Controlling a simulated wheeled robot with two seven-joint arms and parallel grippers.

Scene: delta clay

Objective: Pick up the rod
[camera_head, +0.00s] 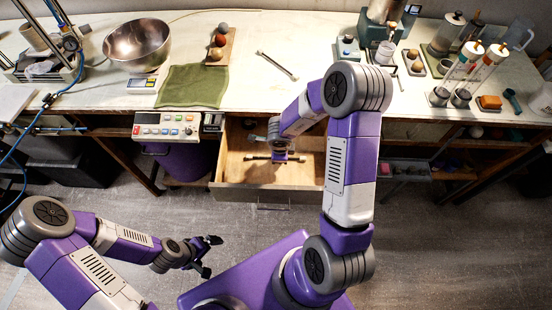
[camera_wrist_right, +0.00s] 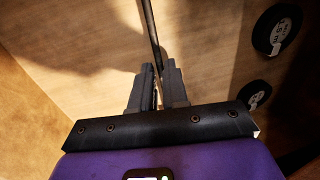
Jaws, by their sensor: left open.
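A thin dark rod (camera_wrist_right: 150,25) runs up the right wrist view from between the fingers of my right gripper (camera_wrist_right: 159,75). The fingers are close together, one on each side of the rod, and look shut on it. In the head view this gripper (camera_head: 281,157) is low inside the open drawer, and the rod (camera_head: 258,158) shows as a dark bar lying crosswise there. Part of the rod is hidden by the fingers. My left gripper (camera_head: 207,256) is open and empty, over the floor in front of the bench.
The wooden drawer (camera_head: 235,170) has walls close around my right gripper. Black discs (camera_wrist_right: 277,30) stand at its right in the wrist view. On the bench are a metal bowl (camera_head: 137,44), a green cloth (camera_head: 194,86) and glassware. The floor by my left gripper is clear.

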